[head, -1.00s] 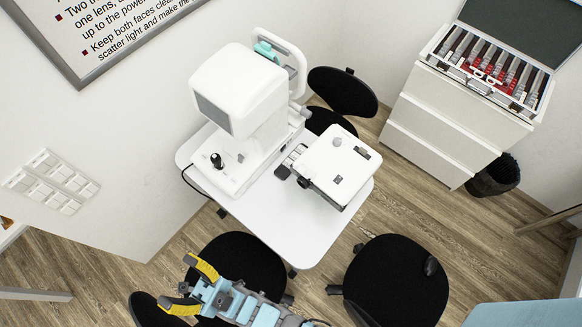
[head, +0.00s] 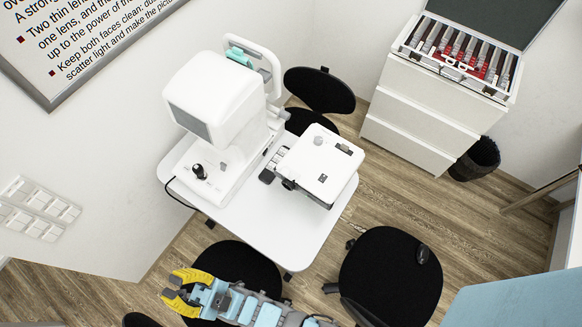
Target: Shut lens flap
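A white boxy instrument (head: 318,165) sits on the right part of the white table (head: 300,238), with a small round knob and dark fittings on top and dark parts at its left side. I cannot make out which part is the lens flap or how it stands. A larger white instrument (head: 215,105) with a grey screen stands at the table's left. My gripper (head: 168,286) has yellow fingers with a gap between the tips. It is empty, at the lower left over a black stool, apart from the table and both instruments.
Black stools (head: 390,275) stand around the table. A white drawer unit (head: 415,118) holds an open lens case (head: 460,55) at the upper right, with a dark bin (head: 475,160) beside it. Wall holders (head: 40,205) are at the left. Wood floor shows between.

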